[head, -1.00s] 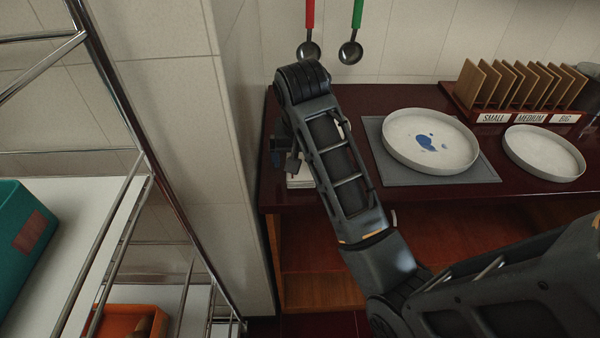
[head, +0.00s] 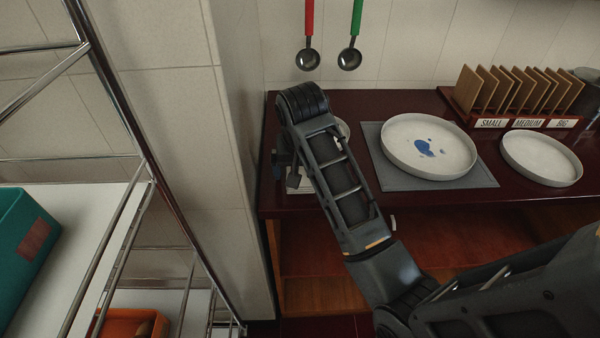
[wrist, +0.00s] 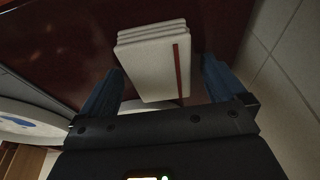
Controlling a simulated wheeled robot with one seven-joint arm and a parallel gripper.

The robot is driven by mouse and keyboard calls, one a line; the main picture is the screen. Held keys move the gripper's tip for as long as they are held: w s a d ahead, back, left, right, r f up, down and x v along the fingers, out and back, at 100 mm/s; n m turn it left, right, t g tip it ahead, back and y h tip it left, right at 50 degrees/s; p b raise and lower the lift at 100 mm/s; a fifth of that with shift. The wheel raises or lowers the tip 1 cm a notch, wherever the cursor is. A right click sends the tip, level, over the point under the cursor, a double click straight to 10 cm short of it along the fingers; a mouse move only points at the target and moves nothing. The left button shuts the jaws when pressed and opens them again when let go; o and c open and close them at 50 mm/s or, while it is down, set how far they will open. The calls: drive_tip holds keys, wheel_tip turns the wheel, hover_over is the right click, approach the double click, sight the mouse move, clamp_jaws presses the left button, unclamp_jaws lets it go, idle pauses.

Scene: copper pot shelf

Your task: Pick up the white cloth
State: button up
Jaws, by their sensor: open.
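The white cloth (wrist: 153,65) is a folded stack with a dark red stripe along one side. It lies on the dark red counter in the wrist view. My gripper (wrist: 160,85) is open, with one blue finger on each side of the cloth's near part. Whether the fingers touch it, I cannot tell. In the head view my gripper (head: 285,170) is at the counter's left end, mostly behind my arm. Only a pale bit of the cloth (head: 300,190) shows there beside my arm.
A large round plate (head: 405,165) with blue marks stands on a grey mat (head: 397,183). A second plate (head: 541,158) is to its right. Wooden boards stand in a labelled rack (head: 525,122). Two ladles (head: 308,60) hang on the wall. A wire shelf (head: 100,290) is at left.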

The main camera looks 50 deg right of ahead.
drive_tip(key=shift+f, duration=0.1)
drive_tip(key=shift+c, duration=0.5)
drive_tip(key=c, duration=1)
drive_tip(key=shift+o, duration=0.2)
drive_tip(key=shift+c, duration=0.8)
drive_tip(key=shift+r+b, duration=0.2)
drive_tip(key=shift+b, duration=0.25)
